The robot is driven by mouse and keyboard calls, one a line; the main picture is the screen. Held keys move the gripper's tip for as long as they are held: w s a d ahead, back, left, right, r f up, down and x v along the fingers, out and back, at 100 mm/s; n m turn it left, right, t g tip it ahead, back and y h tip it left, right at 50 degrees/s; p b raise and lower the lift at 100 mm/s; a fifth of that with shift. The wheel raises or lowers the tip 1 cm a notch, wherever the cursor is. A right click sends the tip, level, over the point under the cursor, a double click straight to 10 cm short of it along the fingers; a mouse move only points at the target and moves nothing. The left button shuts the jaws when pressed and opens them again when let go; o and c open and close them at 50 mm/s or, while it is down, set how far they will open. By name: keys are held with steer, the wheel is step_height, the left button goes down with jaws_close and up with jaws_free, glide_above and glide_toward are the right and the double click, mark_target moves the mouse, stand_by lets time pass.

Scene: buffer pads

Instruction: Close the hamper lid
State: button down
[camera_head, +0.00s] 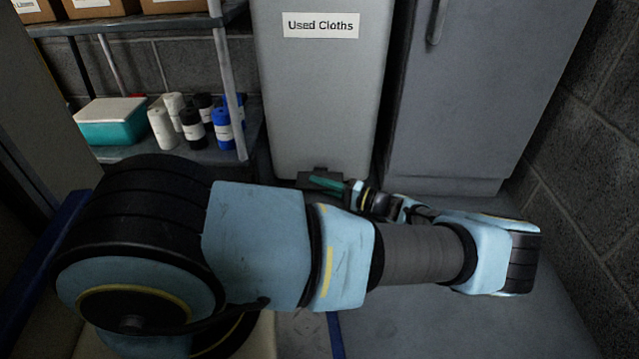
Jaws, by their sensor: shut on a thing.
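The hamper (320,100) is a tall grey bin with a "Used Cloths" label (320,25) on its front. Its top and lid are cut off above the picture, so I cannot tell how the lid stands. A dark pedal-like piece (312,172) sits at the hamper's foot. My gripper (350,188) is low in front of the hamper's base, close to this piece. It is shut on a thin teal thing (327,183) that points left. I cannot tell whether the teal thing touches the dark piece.
A grey cabinet (470,90) with a handle stands right of the hamper. At left a shelf rack (228,75) holds boxes, a teal tub (108,122) and several bottles or rolls (190,125). A block wall closes the right side. Bare floor (400,325) shows in front.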

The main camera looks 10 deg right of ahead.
steer(key=shift+f+n, duration=0.3)
steer(key=shift+n, duration=0.1)
steer(key=c, duration=0.9)
jaws_free()
steer(key=p+v, duration=0.3)
steer(key=v, duration=0.7)
steer(key=shift+s+d+f+p, duration=0.15)
steer(key=shift+s+d+p, duration=0.05)
steer(key=shift+d+p, duration=0.1)
